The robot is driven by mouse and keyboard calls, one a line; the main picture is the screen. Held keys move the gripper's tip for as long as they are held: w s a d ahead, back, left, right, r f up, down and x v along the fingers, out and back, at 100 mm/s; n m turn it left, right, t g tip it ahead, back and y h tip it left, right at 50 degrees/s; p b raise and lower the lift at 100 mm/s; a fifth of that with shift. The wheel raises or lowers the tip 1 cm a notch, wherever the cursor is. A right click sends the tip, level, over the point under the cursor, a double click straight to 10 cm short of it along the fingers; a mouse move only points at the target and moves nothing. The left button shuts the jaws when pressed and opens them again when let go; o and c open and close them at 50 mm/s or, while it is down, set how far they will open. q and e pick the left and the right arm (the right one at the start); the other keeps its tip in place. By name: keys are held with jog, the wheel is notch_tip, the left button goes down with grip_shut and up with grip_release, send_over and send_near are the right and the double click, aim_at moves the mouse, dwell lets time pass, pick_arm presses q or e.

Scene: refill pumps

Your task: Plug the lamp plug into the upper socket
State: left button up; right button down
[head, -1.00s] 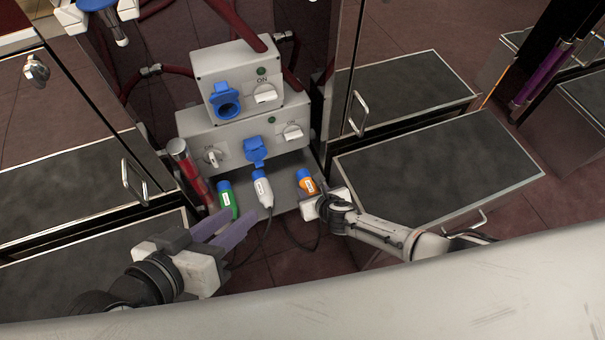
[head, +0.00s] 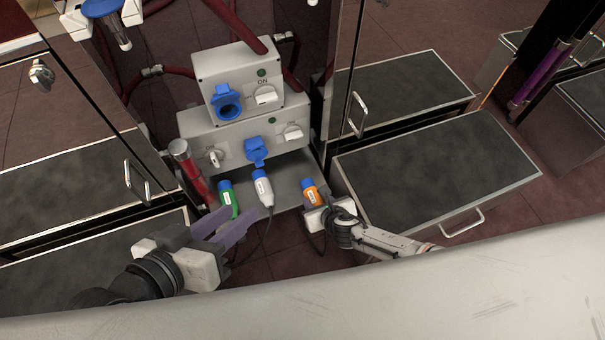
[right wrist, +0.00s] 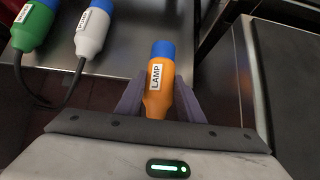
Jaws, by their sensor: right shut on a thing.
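The lamp plug (head: 311,192) is orange with a blue tip. In the right wrist view, its label reads LAMP (right wrist: 156,78). My right gripper (right wrist: 160,97) is shut around its orange body, blue tip pointing away from the gripper. The plug is at the right front of the grey shelf; whether it touches the shelf I cannot tell. The upper socket (head: 228,104) is a blue round opening on the upper grey box, with its blue flap raised. My left gripper (head: 222,222) is open and empty, in front of the green plug.
A white plug (head: 263,188) and a green plug (head: 228,197) lie on the shelf (head: 288,193) to the left. The lower box carries another blue socket (head: 256,151) and white knobs. A red cylinder (head: 190,170) stands at left. Open drawers flank the boxes.

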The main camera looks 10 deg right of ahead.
aim_at(312, 192)
jog(key=shift+r, duration=0.2)
jog(key=shift+r+p, duration=1.35)
jog(key=shift+p, duration=0.2)
